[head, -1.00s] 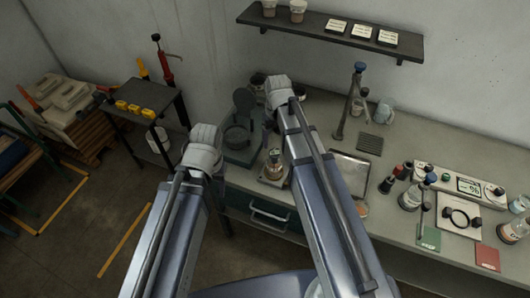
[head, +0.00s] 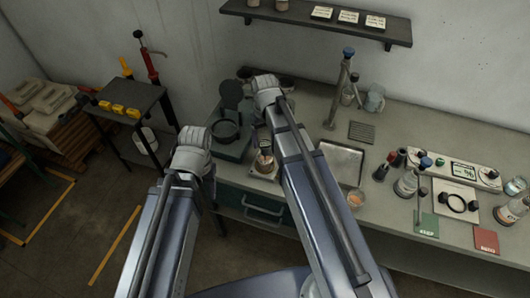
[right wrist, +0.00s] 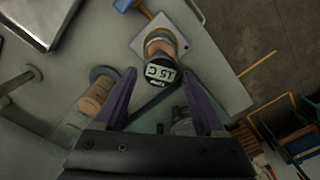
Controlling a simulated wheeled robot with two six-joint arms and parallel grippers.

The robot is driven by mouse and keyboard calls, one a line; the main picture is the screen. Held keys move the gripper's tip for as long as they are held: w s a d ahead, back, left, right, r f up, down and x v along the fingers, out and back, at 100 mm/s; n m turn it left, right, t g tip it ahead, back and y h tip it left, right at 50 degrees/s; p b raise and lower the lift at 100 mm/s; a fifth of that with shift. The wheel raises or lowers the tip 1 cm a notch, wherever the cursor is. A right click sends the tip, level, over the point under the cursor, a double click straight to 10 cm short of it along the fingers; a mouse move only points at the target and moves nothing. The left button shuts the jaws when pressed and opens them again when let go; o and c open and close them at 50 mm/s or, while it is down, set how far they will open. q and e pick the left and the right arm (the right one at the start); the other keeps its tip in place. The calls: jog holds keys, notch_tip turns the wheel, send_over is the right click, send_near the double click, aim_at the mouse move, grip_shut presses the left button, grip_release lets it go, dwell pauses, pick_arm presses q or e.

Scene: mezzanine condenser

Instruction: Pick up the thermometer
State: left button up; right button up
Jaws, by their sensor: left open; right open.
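The thermometer (right wrist: 162,74) has a round black-rimmed head with a digital readout in the right wrist view. It sits by a small brownish container (right wrist: 160,42) on a pale square plate (right wrist: 195,62). In the head view the plate (head: 261,171) is on the bench just left of my right arm, where the thermometer is too small to make out clearly. My right gripper (right wrist: 158,75) is open, with the thermometer's head showing between its two dark fingertips and a gap on each side. My left arm shows at the left in the head view, but its gripper fingers are hidden.
A metal tray (head: 343,163), bottles and a meter (head: 455,171) stand on the bench right of my right arm. A dark round-plated stand (head: 226,130) is left of the plate. A tan cylinder (right wrist: 92,98) lies near my right gripper's left finger.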

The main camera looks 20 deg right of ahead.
aim_at(265, 144)
notch_tip(265, 144, down, 4)
jog(key=b, duration=0.2)
jog(key=shift+s+r+b, duration=0.1)
jog(key=shift+s+b, duration=0.05)
jog(key=shift+b, duration=0.25)
jog(key=shift+r, duration=0.1)
jog(key=shift+c, duration=0.4)
grip_shut()
jog(key=shift+r, duration=0.1)
notch_tip(265, 144, up, 10)
jog(key=p, duration=1)
